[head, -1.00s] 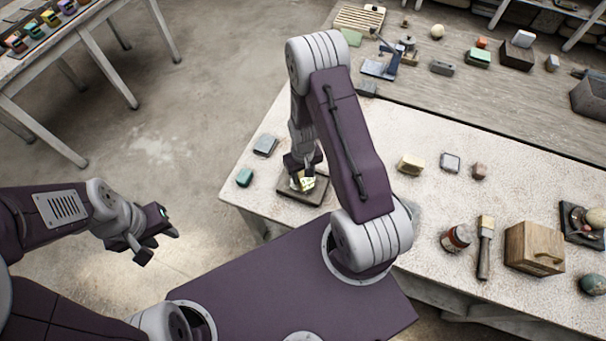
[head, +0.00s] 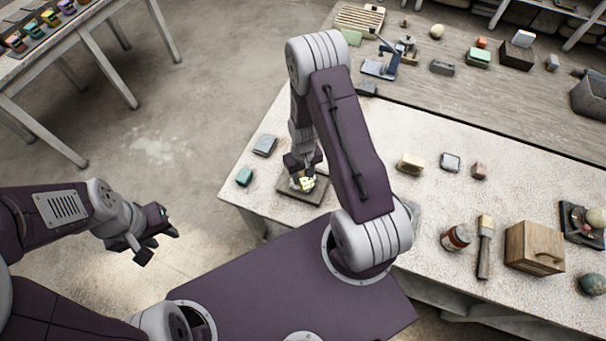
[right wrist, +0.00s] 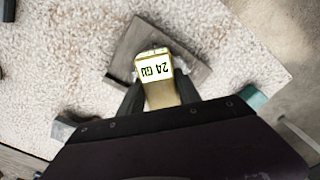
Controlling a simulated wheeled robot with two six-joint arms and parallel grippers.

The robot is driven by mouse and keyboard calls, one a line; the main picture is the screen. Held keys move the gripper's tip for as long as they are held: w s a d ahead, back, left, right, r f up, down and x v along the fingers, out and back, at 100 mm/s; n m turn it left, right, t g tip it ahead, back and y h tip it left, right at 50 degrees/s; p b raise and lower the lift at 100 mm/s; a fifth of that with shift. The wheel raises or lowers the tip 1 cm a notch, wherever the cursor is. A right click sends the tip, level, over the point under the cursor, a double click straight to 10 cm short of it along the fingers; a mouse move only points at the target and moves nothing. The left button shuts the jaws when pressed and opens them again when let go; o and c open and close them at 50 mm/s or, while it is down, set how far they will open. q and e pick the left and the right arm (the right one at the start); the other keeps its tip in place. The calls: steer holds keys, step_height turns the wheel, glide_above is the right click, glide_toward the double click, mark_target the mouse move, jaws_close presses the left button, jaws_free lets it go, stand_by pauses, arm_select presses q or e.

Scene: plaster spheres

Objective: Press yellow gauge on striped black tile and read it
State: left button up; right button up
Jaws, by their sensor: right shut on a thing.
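The yellow gauge (right wrist: 160,92) is between the fingers of my right gripper (right wrist: 158,88), which is shut on it. Its pale face carries dark characters that appear upside down in the right wrist view and seem to read "24 GU". The dark square tile (right wrist: 195,68) lies under the gauge; its stripes are hard to make out. In the head view the gauge (head: 308,184) is over the tile (head: 290,189), and I cannot tell whether they touch. My left gripper (head: 158,246) is open and empty over the floor at left.
A grey block (head: 265,145) and a teal block (head: 244,177) lie left of the tile. A yellowish block (head: 410,164), a jar (head: 456,238), a brush (head: 485,247) and a wooden box (head: 534,247) stand to the right. The table between is mostly clear.

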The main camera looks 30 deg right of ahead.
steer(key=shift+s, duration=0.1)
step_height(320, 180, up, 7)
steer(key=p, duration=0.6)
